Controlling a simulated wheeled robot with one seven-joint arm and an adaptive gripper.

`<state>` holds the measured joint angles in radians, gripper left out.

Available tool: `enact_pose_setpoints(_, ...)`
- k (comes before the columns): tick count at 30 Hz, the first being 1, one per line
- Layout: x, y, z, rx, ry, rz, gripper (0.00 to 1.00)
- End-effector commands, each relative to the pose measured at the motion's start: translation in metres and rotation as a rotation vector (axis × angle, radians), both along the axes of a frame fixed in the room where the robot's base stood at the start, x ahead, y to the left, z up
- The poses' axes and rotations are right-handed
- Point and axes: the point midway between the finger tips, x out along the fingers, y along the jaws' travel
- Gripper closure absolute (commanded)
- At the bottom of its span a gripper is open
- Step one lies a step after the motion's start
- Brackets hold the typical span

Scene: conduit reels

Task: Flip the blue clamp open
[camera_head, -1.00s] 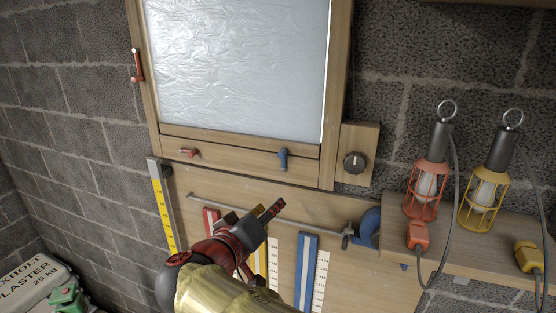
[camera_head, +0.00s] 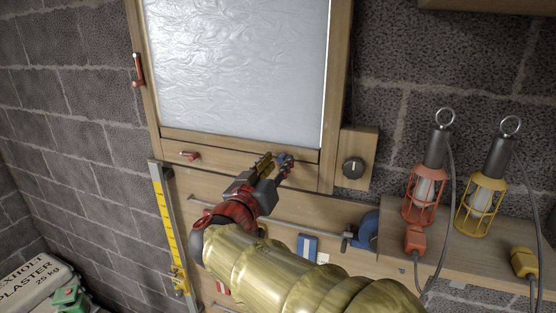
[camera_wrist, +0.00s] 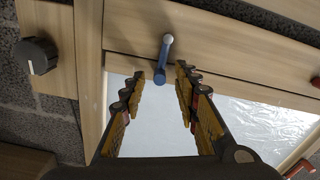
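The blue clamp (camera_wrist: 163,58) is a small lever with a pale rounded end, fixed on the wooden rail below the frosted window pane (camera_head: 240,65). In the head view the clamp (camera_head: 281,158) is partly hidden by my fingers. My gripper (camera_head: 277,168) is at the rail, right by the clamp. In the wrist view my gripper (camera_wrist: 160,92) has its two fingers spread wide, with the clamp's blue end between or just beyond the fingertips. No contact shows. A red clamp (camera_head: 189,155) sits on the same rail to the left.
Another red clamp (camera_head: 137,70) is on the left frame post. A dark knob (camera_head: 353,167) is on a wooden block at right. A red caged lamp (camera_head: 424,190) and a yellow one (camera_head: 484,195) stand by the shelf farther right. A metal rod (camera_head: 310,228) runs below the rail.

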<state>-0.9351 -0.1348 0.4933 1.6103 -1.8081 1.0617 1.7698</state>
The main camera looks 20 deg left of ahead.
Motion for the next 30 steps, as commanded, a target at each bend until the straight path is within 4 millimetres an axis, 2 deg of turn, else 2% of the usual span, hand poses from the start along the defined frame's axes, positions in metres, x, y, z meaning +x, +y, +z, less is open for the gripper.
enact_pose_setpoints(3,0.0059,-0.0004,-0.0001,-0.002,0.0,0.0,0.69)
enact_pose_setpoints(11,0.0066,-0.0004,-0.0006,-0.002,0.0,0.0,0.69)
enact_pose_setpoints(27,0.0065,-0.0005,-0.0006,-0.002,0.0,0.0,1.0)
enact_pose_setpoints(30,0.0065,-0.0005,-0.0007,-0.002,0.0,0.0,1.0)
